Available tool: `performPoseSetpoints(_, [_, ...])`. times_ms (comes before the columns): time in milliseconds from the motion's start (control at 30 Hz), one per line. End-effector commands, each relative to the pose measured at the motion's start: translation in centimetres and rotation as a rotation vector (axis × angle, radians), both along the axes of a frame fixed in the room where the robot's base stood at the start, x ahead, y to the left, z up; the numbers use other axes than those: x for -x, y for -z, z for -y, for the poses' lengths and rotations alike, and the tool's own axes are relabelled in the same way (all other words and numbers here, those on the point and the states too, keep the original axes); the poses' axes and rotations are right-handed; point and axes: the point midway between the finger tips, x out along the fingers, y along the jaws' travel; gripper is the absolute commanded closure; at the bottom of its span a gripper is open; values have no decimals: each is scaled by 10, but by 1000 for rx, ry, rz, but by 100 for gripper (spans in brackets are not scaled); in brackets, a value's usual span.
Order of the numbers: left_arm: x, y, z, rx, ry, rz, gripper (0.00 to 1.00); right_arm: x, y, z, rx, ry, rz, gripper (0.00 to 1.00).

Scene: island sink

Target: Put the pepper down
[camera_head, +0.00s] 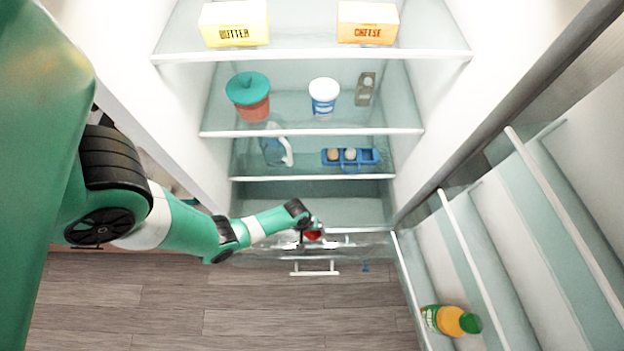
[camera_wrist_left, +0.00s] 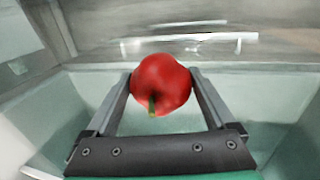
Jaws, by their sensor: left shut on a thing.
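The red pepper (camera_wrist_left: 160,84) is round with a short green stem. In the left wrist view it sits between the two fingers of my left gripper (camera_wrist_left: 161,88), which is shut on it. In the head view the pepper (camera_head: 313,235) shows small at the end of my left arm, partly hidden by my left gripper (camera_head: 311,233). It is held at the low front of the open fridge, by the bottom drawer (camera_head: 315,268) with its white handle. The wrist view shows pale drawer or compartment walls (camera_wrist_left: 262,95) around the gripper. My right gripper is not in view.
Shelves above hold a butter box (camera_head: 234,24), a cheese box (camera_head: 367,23), a red container with a teal lid (camera_head: 250,110), a white tub (camera_head: 323,95) and a blue egg tray (camera_head: 368,157). The open door (camera_head: 480,225) at right holds a juice bottle (camera_head: 451,320).

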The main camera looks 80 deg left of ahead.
Motion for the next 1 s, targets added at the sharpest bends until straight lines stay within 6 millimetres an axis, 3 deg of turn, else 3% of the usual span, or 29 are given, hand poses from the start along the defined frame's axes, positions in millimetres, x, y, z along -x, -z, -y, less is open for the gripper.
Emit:
performPoseSetpoints(67, [0,12,0,1,-1,0,75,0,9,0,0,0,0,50])
performPoseSetpoints(800, [0,22,0,-1,0,1,75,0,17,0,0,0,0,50])
performPoseSetpoints(833, [0,22,0,-1,0,1,8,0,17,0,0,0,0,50])
performPoseSetpoints(900, [0,22,0,-1,0,1,0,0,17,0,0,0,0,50])
performPoseSetpoints(1000, [0,22,0,-1,0,1,0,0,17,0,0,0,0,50])
